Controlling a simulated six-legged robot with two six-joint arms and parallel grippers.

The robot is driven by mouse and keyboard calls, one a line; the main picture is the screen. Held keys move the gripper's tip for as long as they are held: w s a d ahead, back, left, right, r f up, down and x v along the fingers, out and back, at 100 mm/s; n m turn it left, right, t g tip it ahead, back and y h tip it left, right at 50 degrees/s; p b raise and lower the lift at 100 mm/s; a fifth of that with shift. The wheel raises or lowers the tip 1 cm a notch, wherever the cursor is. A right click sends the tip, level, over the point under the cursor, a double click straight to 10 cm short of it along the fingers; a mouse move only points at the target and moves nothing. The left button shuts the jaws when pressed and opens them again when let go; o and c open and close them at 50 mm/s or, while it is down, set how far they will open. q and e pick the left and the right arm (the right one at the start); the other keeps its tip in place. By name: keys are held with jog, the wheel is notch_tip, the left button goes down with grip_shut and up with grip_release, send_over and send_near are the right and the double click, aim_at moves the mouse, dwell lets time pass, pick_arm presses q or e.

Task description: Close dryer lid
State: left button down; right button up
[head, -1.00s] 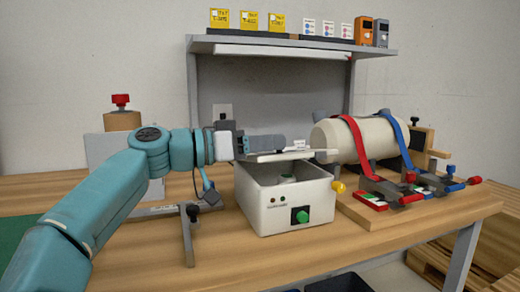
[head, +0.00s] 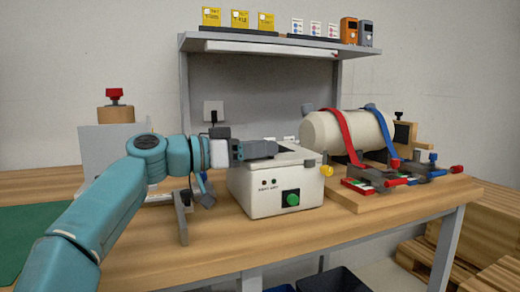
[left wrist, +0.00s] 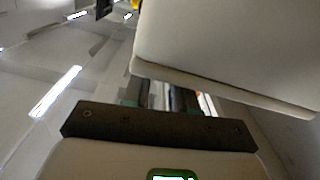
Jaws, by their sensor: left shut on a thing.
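The dryer is a cream box (head: 263,199) with a green knob on its front, standing on the wooden bench in the head view. Its pale lid (head: 297,156) lies flat or nearly flat over the top, and the inside no longer shows. A small gap at the lid's edge cannot be ruled out. My left gripper (head: 270,149) reaches in from the left at lid height and is shut on the lid; its fingers cover part of it. A large pale panel fills the upper right of the left wrist view, which is too close to identify. My right gripper is not in view.
A cream cylinder (head: 333,131) with red and blue straps sits on a wooden base right of the dryer. A grey post (head: 181,217) stands left of it. A shelf (head: 275,47) with small boxes runs behind. The bench front (head: 320,226) is clear.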

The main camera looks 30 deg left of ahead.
pick_arm(q)
jog(key=c, duration=0.9)
grip_release()
jog(key=shift+f, duration=0.25)
jog(key=v, duration=1.6)
jog(key=shift+s, duration=0.2)
jog(key=shift+r, duration=0.1)
